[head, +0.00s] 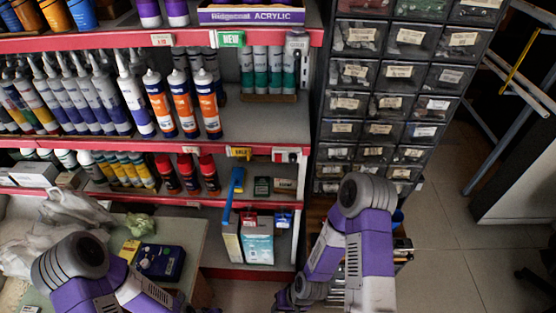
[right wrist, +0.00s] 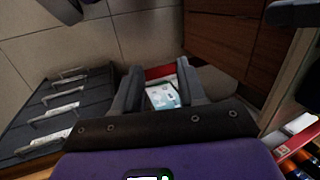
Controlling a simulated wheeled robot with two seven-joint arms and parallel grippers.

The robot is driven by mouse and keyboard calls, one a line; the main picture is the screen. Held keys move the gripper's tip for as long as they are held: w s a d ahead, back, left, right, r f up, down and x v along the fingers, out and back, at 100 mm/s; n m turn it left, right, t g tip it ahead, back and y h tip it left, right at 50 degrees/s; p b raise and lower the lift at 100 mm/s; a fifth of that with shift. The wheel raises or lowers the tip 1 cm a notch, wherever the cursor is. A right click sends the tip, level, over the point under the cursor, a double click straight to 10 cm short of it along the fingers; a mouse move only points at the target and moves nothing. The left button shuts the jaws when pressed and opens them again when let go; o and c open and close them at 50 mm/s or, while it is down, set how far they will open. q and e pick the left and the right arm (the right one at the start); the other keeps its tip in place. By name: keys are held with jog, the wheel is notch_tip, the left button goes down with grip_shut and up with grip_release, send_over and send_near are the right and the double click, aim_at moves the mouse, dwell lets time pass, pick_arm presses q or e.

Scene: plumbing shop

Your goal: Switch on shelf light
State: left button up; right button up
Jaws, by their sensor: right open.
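A smaller white fitting with dark marks (head: 286,155) sits on the right of the red shelf edge below. I cannot tell for sure which one switches the shelf light, and no lit lamp is clear. My right gripper (right wrist: 160,78) is open in the right wrist view, with nothing between its fingers; a white and blue package (right wrist: 162,96) shows beyond them. In the head view my right arm reaches down in front of the shelf's right end. My left gripper is out of view.
Shelves with red edges (head: 120,196) hold several tubes and cans. A drawer cabinet (head: 380,95) stands right of them. A counter (head: 187,225) with a purple-blue box (head: 160,262) is at lower left. Tiled floor (head: 430,240) is open at right.

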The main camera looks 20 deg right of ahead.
jog(key=shift+w+r+n+h+p, duration=0.15)
jog(key=shift+r+n+h+p, duration=0.2)
jog(key=shift+p, duration=0.2)
jog(key=c, duration=0.5)
jog(key=w+d+r+n+t+h+p, duration=0.1)
jog(key=r+n+p, duration=0.1)
jog(key=w+d+r+n+t+h+p, duration=0.1)
jog(key=w+r+h, duration=0.1)
jog(key=w+d+r+n+t+h+p, duration=0.1)
jog(key=w+r+n+p, duration=0.1)
jog(key=shift+r+n+t+p, duration=0.2)
jog(key=shift+n+t+p, duration=0.1)
jog(key=shift+n, duration=0.05)
grip_shut()
jog(key=w+r+n+t+h+p, duration=0.1)
jog(key=w+r+n+t+p, duration=0.1)
jog(key=r, duration=0.7)
jog(key=w+r+n+t+h+p, duration=0.2)
jog(key=w+r+n+t, duration=0.3)
jog(key=r, duration=0.4)
jog(key=w+r+n+t+h+p, duration=0.1)
jog(key=w+r+n+t+p, duration=0.2)
jog(key=r, duration=0.6)
jog(key=shift+w+a+r+n+t+h+p, duration=0.3)
jog(key=shift+w+a+t+h+p, duration=0.1)
jog(key=shift+t, duration=0.4)
